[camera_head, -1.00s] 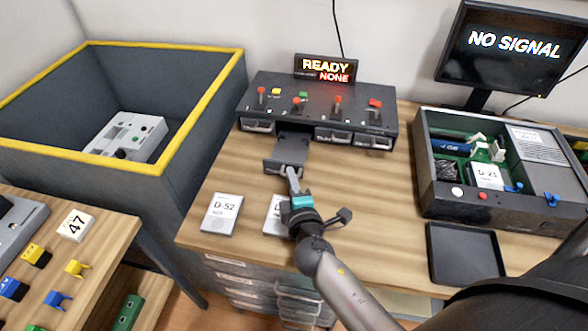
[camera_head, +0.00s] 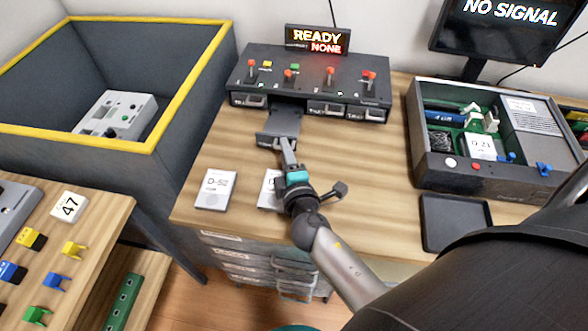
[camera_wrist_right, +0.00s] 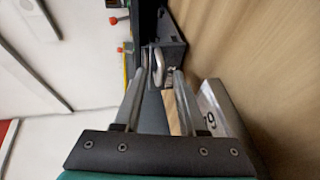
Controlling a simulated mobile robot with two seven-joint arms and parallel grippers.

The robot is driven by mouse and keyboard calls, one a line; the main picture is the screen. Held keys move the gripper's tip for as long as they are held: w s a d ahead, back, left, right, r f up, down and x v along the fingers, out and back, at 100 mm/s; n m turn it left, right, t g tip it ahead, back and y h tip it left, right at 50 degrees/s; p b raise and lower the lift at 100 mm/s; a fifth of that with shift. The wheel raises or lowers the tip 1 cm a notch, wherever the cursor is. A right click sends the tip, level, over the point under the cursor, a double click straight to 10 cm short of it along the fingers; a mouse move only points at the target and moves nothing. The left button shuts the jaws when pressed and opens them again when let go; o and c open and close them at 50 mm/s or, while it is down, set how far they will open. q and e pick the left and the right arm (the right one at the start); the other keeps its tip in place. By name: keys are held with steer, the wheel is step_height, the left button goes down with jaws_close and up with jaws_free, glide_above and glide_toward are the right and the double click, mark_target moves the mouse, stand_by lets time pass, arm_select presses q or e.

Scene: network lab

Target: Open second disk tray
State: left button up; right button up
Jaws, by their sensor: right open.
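The black disk unit (camera_head: 315,75) stands at the back of the wooden desk, with several tray fronts along its face. The second tray from the left (camera_head: 284,122) sticks out toward me; its bed looks empty. My right gripper (camera_head: 285,143) is open at the front of this tray. In the right wrist view, the open fingers (camera_wrist_right: 163,72) are around or just before the tray's pale handle (camera_wrist_right: 158,64); contact is unclear. The other trays, such as the leftmost (camera_head: 249,100), are in. My left gripper is not in view.
A disk marked D-52 (camera_head: 215,190) lies on the desk; a second disk (camera_head: 267,190) is partly hidden by my right gripper. An open case (camera_head: 440,172) and a black shallow tray (camera_head: 455,222) are on the right. A yellow-rimmed bin (camera_head: 150,147) stands on the left.

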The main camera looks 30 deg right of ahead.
steer(key=b+v, duration=0.1)
steer(key=v, duration=0.9)
steer(key=b+v, duration=0.1)
steer(key=v, duration=0.2)
steer(key=shift+s+a+r, duration=0.1)
steer(key=shift+s, duration=0.25)
steer(key=shift+s+r, duration=0.1)
steer(key=shift+s, duration=0.2)
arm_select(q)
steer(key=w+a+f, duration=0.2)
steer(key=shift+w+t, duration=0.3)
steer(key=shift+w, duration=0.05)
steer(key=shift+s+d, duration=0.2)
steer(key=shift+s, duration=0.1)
